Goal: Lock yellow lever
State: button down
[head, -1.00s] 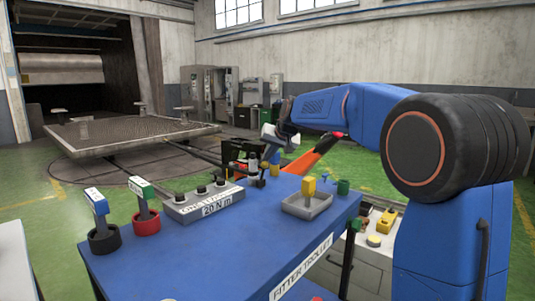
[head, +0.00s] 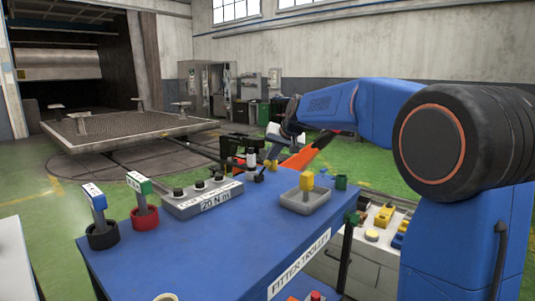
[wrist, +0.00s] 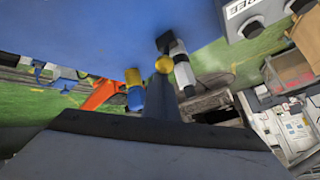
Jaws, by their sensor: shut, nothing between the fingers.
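No clearly recognisable yellow lever shows in these views. A small yellow knob (head: 270,166) stands at the far edge of the blue trolley top; a yellow ball (wrist: 163,64) shows ahead of the fingers in the wrist view. Whether they are one thing I cannot tell. A yellow-and-blue cylinder (wrist: 134,90) is left of the ball. My gripper (head: 275,133) hangs above the trolley's far edge, partly hidden by its own wrist. In the wrist view my gripper (wrist: 160,108) is shut and empty, its tips pointing towards the ball. I cannot tell whether they touch.
The turntable deck (head: 130,130) lies beyond.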

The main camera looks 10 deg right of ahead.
jog(key=shift+s+d+f, duration=0.5)
jog(key=shift+s+f, duration=0.25)
jog(key=shift+s+d+f, duration=0.5)
jog(key=shift+s+f, duration=0.2)
jog(key=shift+f, duration=0.05)
jog(key=shift+w+a, duration=0.1)
jog(key=shift+w, duration=0.05)
jog(key=shift+w+a+r, duration=0.2)
jog(key=shift+w+a, duration=0.15)
jog(key=shift+w, duration=0.2)
